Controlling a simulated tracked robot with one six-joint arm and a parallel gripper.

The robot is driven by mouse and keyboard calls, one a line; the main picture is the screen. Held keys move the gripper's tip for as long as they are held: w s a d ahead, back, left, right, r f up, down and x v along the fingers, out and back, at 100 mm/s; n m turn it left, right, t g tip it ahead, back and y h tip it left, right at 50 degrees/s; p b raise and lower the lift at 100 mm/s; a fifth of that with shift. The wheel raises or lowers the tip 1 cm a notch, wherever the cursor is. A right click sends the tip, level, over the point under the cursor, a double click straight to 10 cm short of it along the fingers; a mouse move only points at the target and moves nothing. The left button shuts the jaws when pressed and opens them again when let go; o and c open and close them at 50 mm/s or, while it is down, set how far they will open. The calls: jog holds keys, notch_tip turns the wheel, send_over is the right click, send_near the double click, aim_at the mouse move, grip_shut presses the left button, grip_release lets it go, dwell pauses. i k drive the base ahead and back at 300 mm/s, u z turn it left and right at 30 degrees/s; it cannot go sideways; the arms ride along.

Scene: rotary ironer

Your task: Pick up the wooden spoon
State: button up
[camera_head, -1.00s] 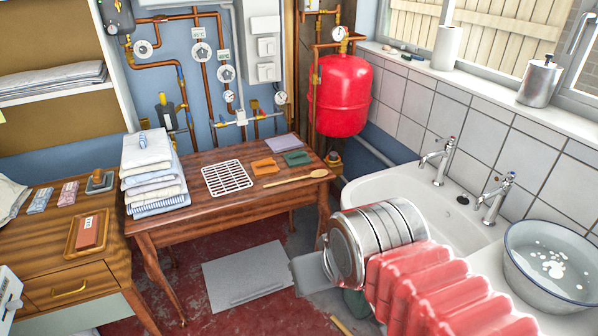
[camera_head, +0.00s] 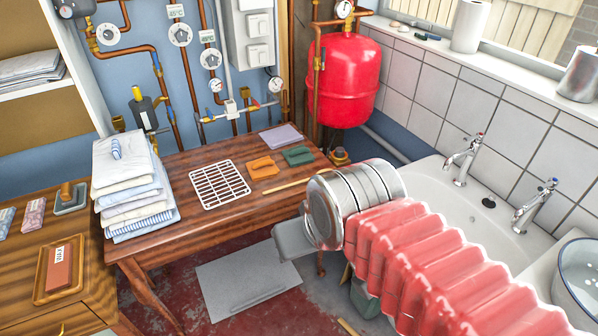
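The wooden spoon (camera_head: 288,188) lies flat on the brown wooden table (camera_head: 222,218), near its front right part. Only its thin handle shows; its bowl end is hidden behind my metal wrist. My gripper (camera_head: 291,241) shows as a grey finger piece at the left of the metal wrist, in front of the table's front edge and nearer to me than the spoon. It appears apart from the spoon. Whether its fingers are open or shut is not shown.
On the table are a white rack (camera_head: 219,184), an orange cloth (camera_head: 263,168), a green cloth (camera_head: 297,156), a lilac cloth (camera_head: 281,136) and a stack of folded linen (camera_head: 132,195).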

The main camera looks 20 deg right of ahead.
aim_at(324, 170)
jog(key=i, duration=1)
jog(key=u, duration=1.15)
